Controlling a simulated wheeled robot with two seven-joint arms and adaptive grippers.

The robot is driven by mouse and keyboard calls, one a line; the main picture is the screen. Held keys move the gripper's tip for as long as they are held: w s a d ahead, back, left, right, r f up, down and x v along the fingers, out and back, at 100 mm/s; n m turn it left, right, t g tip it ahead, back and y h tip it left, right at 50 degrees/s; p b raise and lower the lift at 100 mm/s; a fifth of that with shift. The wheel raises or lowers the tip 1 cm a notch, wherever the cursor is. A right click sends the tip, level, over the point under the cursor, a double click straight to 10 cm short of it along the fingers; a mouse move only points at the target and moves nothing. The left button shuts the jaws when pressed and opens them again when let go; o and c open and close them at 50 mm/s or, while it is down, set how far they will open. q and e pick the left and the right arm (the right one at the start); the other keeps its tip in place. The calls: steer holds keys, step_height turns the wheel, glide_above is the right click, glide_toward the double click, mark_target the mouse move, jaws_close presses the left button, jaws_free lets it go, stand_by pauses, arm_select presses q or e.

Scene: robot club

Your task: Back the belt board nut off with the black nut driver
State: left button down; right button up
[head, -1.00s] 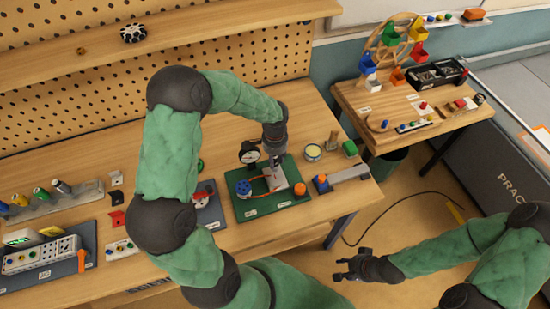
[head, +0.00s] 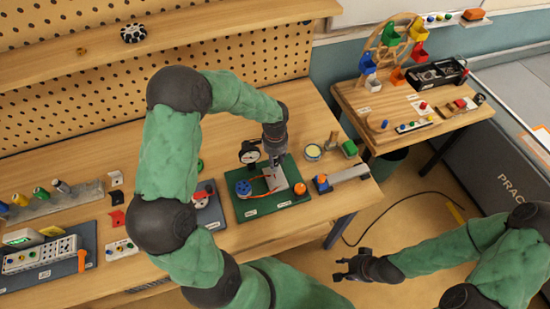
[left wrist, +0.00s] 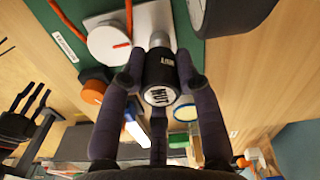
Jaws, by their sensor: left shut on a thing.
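The belt board (head: 262,207) is a green plate on the workbench, carrying a blue pulley (head: 243,189), an orange belt and an orange knob (head: 300,188). My left gripper (head: 275,157) points down over it. In the left wrist view my left gripper (left wrist: 158,86) is shut around the black nut driver (left wrist: 160,70), whose end is marked NUT. The driver's far end meets the board's pale block beside a white wheel (left wrist: 108,40) with the orange belt. The nut is hidden behind the driver. My right gripper (head: 350,266) is open and empty, over the floor, off the bench.
A dial gauge (head: 249,152) stands close behind the board. A yellow-lidded tin (head: 313,151), a green block (head: 350,148) and a grey bar with a blue-orange end (head: 345,177) lie to the right. A grey board with a red part (head: 208,204) lies left.

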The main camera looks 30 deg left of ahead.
arm_select(q)
steer(key=shift+f+n+b, duration=0.1)
steer(key=shift+n+b, duration=0.75)
steer(key=shift+n, duration=0.35)
steer(key=n+b, duration=0.2)
steer(key=n, duration=0.2)
steer(key=n+b, duration=0.2)
steer(key=n, duration=0.1)
steer(key=shift+n, duration=0.4)
steer(key=shift+n+b, duration=0.6)
steer(key=shift+n, duration=0.6)
steer(key=shift+c, duration=1)
jaws_free()
